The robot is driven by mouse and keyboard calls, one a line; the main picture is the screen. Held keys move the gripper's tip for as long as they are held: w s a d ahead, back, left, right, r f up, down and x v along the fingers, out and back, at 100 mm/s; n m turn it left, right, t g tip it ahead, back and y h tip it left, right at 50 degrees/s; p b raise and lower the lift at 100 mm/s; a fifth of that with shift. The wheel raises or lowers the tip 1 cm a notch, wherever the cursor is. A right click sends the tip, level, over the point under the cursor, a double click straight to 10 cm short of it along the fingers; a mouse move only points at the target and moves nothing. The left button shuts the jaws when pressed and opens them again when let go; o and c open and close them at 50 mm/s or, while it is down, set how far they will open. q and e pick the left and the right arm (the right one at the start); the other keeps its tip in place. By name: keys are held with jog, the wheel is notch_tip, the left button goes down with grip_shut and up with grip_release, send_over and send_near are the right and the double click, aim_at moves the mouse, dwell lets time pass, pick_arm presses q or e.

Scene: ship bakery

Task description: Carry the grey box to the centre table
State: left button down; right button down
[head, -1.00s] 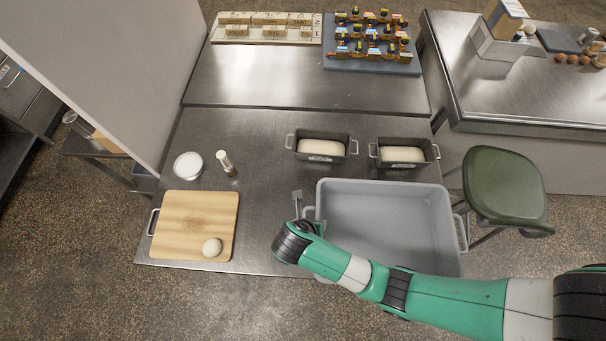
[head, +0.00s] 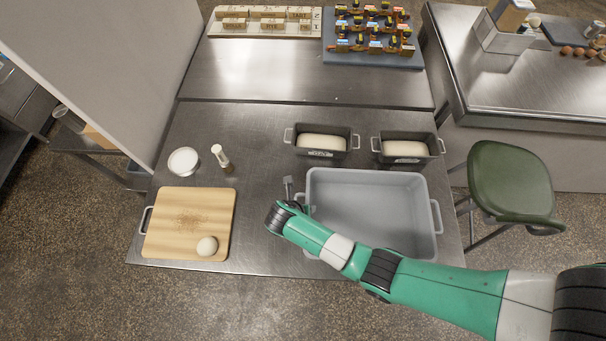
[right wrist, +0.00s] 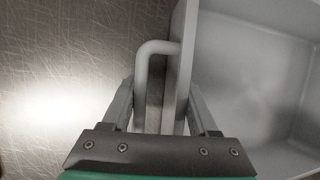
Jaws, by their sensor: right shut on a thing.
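The grey box (head: 424,215) is a wide, open, empty tub with a handle on each short side. It is at the right front of the metal table (head: 265,245); I cannot tell whether it rests fully on the top. My right gripper (head: 289,188) is at its left side. In the right wrist view, the fingers of my right gripper (right wrist: 160,105) are around the bent bar of the box's left handle (right wrist: 152,50). My forearm hides part of the box's front in the head view. My left gripper is not in view.
Two loaf tins with dough (head: 321,155) (head: 407,161) stand just behind the box. A cutting board (head: 165,240) with a dough ball (head: 207,246), a white bowl (head: 184,161) and a small shaker (head: 221,156) are left. A green stool (head: 510,180) stands right. The strip behind the tins (head: 255,70) is clear.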

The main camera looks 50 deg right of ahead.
jog(key=shift+c, duration=0.8)
grip_release()
jog(key=p+v, duration=0.3)
jog(key=v, duration=0.9)
jog(key=shift+w, duration=0.1)
